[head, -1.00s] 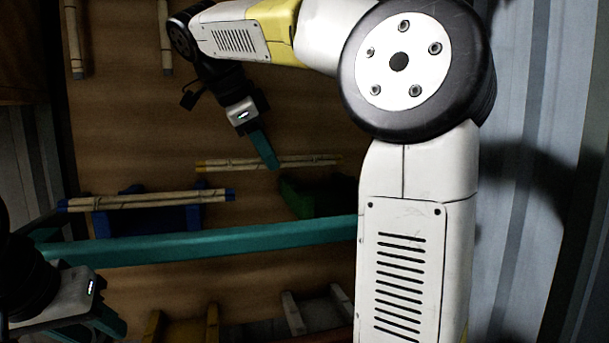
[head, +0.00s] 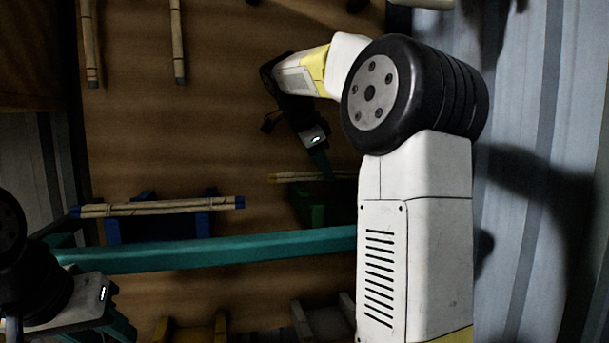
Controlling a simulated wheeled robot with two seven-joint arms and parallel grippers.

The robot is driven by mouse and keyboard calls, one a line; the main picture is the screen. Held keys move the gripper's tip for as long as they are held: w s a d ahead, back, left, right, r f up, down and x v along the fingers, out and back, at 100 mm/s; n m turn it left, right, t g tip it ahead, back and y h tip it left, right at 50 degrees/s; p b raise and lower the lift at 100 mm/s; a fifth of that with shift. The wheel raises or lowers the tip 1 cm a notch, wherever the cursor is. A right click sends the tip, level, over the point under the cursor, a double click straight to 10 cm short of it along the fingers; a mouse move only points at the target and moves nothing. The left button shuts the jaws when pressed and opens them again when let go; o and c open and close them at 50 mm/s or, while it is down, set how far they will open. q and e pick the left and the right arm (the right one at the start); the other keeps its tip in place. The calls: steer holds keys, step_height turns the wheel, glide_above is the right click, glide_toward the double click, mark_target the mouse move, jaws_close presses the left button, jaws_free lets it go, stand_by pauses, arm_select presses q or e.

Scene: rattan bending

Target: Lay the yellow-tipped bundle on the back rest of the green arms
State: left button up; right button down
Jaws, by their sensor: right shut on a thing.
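The yellow-tipped bundle (head: 290,177) is a set of pale canes with a yellow left end. My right gripper (head: 327,177) points down and is shut on it near mid-length. The bundle's right end is hidden behind my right arm. The green arms (head: 314,212) are dark and lie just below the bundle in the picture, partly covered by my arm. I cannot tell whether the bundle touches them. My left gripper (head: 108,328) is at the bottom left, cut by the frame edge, so its opening is unclear.
A blue-tipped bundle (head: 160,207) lies across blue arms (head: 203,226) on the left. A teal bar (head: 215,252) runs across in front. Yellow supports (head: 190,332) and grey ones (head: 325,322) stand at the bottom. Two canes (head: 178,42) show at the upper left.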

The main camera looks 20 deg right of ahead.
steer(key=shift+f, duration=0.8)
steer(key=c, duration=1.1)
jaws_free()
steer(key=v, duration=1.2)
steer(key=shift+a, duration=0.1)
